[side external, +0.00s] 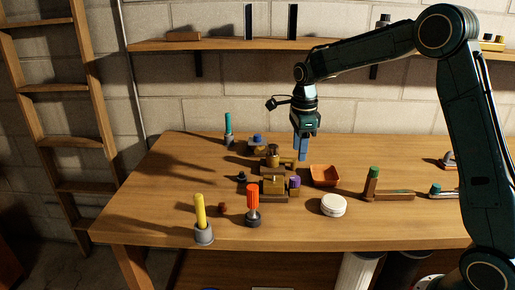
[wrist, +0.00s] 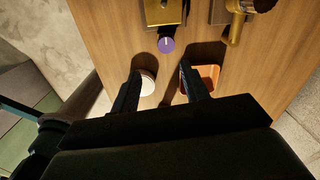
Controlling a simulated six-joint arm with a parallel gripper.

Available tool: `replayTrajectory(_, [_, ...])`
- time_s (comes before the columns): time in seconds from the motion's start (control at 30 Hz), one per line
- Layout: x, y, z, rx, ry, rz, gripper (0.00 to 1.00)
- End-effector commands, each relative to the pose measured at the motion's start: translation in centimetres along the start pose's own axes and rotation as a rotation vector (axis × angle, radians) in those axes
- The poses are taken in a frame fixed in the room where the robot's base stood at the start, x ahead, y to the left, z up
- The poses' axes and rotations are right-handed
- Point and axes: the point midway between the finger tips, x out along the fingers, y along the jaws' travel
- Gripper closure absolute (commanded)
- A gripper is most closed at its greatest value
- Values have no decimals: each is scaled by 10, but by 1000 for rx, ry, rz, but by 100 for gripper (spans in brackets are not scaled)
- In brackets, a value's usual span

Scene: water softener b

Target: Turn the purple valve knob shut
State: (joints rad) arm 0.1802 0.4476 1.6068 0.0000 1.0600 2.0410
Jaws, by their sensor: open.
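The purple valve knob (side external: 295,182) sits at the right end of a brass valve block (side external: 274,186) on the wooden bench. In the wrist view the round purple knob (wrist: 166,45) shows a pale line on its face, beside the brass block (wrist: 163,13). My gripper (side external: 302,155) hangs above the bench, pointing down, beyond the knob in the side view. In the wrist view its two dark fingers (wrist: 161,71) are spread with nothing between them. The knob is just past the fingertips, apart from them.
An orange tray (side external: 324,176) and a white round lid (side external: 333,205) lie right of the valve. A second brass fitting (side external: 272,156) stands behind it. A red-handled tool (side external: 253,203) and a yellow-handled one (side external: 200,212) stand in front. The bench's front right is mostly clear.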

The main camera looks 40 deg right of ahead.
Motion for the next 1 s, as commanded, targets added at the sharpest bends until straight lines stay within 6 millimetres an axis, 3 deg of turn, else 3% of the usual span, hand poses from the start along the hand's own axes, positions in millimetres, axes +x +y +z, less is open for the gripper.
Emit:
replayTrajectory(0.23, [19,-14,1,131,14,23,55])
replayTrajectory(0.67, [26,-14,1,136,15,25,55])
replayTrajectory(1.0, [55,-13,1,135,16,26,55])
